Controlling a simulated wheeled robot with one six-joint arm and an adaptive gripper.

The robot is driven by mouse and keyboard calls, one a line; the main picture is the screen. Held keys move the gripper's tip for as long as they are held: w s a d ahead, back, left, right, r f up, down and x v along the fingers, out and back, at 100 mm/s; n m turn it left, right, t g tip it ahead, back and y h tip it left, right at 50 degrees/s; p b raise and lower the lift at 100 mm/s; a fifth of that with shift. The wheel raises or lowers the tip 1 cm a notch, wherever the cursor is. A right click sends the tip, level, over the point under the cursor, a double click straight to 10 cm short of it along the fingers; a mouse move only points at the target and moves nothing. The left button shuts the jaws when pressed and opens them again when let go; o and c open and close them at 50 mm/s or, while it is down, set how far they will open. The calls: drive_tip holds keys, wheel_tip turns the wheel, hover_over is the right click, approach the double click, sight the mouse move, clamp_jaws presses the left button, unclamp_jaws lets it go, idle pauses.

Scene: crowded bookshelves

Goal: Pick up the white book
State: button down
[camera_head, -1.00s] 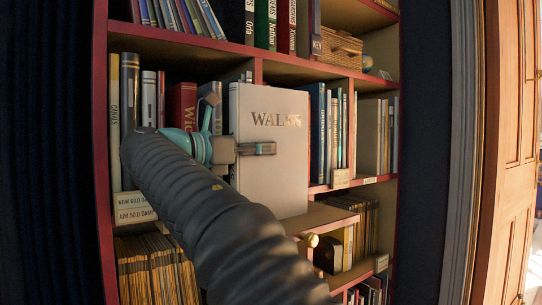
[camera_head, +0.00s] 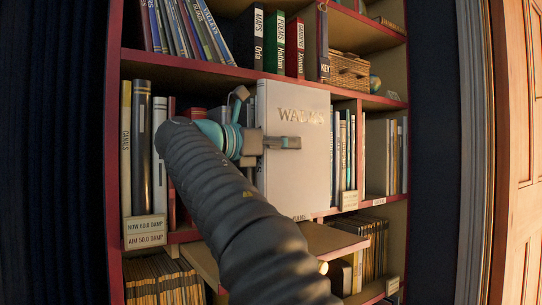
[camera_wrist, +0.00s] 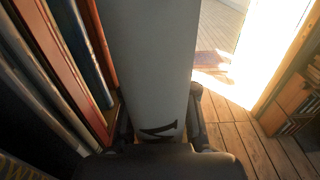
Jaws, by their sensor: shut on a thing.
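The white book (camera_head: 296,180), with gold lettering on its front cover, is upright in the head view, in front of the bookshelf. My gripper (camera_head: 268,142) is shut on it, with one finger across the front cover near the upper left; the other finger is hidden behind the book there. In the wrist view the pale spine of the white book (camera_wrist: 160,60) fills the middle, with a dark letter near its lower end. My gripper (camera_wrist: 160,135) shows a finger on each side of it.
Tall books (camera_head: 141,150) stand left of the held book, and several thinner books (camera_head: 345,150) stand to its right. A wicker basket (camera_head: 350,71) sits on the shelf above. A wooden board (camera_head: 330,238) juts out below. A wooden door (camera_head: 515,120) is at the far right.

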drive_tip(key=w+d+r, duration=0.3)
drive_tip(key=d+r, duration=0.2)
drive_tip(key=d, duration=0.2)
drive_tip(key=shift+d, duration=0.2)
idle(0.5)
